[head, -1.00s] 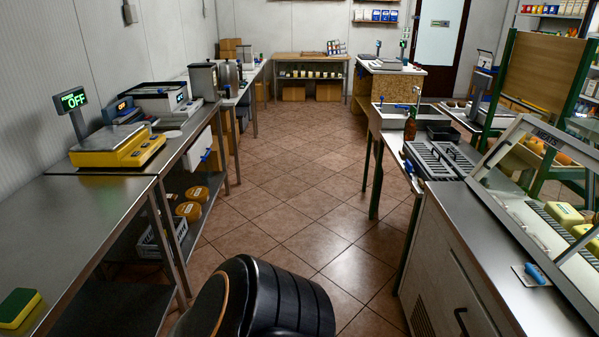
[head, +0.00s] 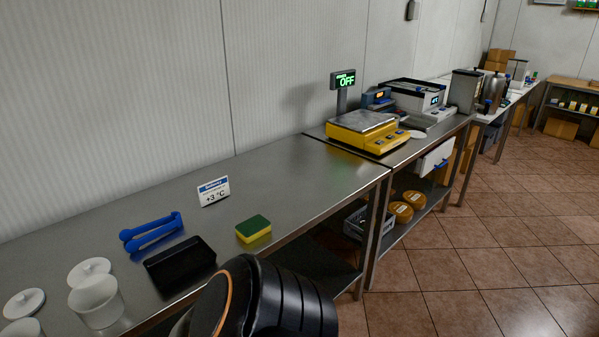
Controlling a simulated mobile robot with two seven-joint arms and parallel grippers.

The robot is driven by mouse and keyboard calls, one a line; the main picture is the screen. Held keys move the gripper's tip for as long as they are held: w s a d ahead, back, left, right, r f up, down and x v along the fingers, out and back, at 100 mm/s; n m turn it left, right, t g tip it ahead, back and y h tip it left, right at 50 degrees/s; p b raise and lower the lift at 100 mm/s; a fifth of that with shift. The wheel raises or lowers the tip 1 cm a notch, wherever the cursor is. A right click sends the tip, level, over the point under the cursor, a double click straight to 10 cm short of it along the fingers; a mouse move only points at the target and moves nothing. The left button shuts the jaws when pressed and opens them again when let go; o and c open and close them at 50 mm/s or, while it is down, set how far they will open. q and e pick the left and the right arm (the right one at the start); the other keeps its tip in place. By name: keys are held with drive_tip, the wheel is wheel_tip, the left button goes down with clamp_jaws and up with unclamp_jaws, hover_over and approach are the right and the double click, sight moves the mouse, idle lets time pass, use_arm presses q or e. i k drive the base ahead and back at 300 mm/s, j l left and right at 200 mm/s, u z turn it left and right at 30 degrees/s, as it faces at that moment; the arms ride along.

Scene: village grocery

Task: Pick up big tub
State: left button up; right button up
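Two white tubs stand at the near left end of the steel counter in the head view. One tub (head: 97,301) shows nearly whole and looks open at the top. The other tub (head: 22,328) is cut off by the bottom edge, so I cannot tell which is bigger. Two white round lids, one lid (head: 89,271) behind the first tub and another lid (head: 24,303) at the far left, lie on the counter. Neither of my grippers is in view; only a black part of my own body shows at the bottom middle.
On the steel counter (head: 277,178) are blue tongs (head: 152,232), a black tray (head: 180,265), a yellow-green sponge (head: 253,229) and a +3 °C sign (head: 213,191). A yellow scale (head: 366,131) stands farther right. The tiled floor (head: 470,260) at right is clear.

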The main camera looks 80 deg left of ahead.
sight(96, 301)
drive_tip(key=u, duration=4)
